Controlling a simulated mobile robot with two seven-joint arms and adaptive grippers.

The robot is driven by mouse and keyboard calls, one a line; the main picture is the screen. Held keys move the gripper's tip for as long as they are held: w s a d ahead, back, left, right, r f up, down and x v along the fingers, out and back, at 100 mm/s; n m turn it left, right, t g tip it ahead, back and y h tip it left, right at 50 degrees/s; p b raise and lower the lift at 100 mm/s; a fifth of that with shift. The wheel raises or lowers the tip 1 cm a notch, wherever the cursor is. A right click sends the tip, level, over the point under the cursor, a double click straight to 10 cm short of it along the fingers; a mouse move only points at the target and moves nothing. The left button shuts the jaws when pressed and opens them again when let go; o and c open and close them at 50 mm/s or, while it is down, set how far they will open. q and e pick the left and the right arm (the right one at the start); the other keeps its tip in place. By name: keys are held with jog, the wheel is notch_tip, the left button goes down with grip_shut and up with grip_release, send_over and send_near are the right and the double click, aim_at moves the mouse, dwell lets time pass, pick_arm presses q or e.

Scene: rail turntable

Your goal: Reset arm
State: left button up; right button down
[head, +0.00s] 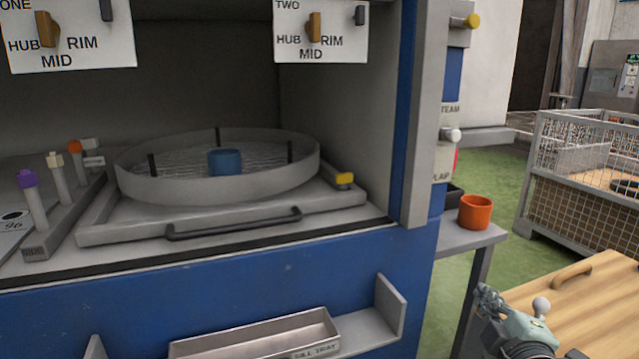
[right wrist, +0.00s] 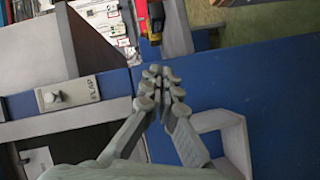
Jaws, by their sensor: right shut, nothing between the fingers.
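My right gripper (head: 487,298) is at the lower right of the head view, in front of the small side table and beside the wooden surface. It is shut and empty. In the right wrist view its fingers (right wrist: 163,85) meet at the centre, with the blue cabinet wall (right wrist: 240,85) behind them. My left gripper is in neither view.
An orange cup (head: 475,212) stands on the side table (head: 455,242). A sill tray (head: 260,338) juts out below. A mesh cage (head: 575,205) stands at right.

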jog(key=s+a+f+m+g+y, duration=0.15)
jog(key=s+f+m+g, duration=0.35)
jog(key=s+f, duration=0.55)
jog(key=s+a+f+m+g+h, duration=0.1)
jog(key=s+a+f+m+g, duration=0.3)
jog(key=s+f, duration=0.6)
pick_arm(q)
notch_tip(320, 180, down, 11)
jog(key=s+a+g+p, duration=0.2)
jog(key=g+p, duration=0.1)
jog(key=p, duration=0.2)
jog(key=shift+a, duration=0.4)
pick_arm(e)
jog(key=s+d+f+g, duration=0.1)
jog(key=d+f+g, duration=0.1)
jog(key=f, duration=0.3)
jog(key=s+d+f+m+g, duration=0.1)
jog(key=s+d+f+g, duration=0.1)
jog(key=f, duration=0.2)
jog(key=shift+s+f, duration=0.3)
jog(key=shift+f, duration=0.1)
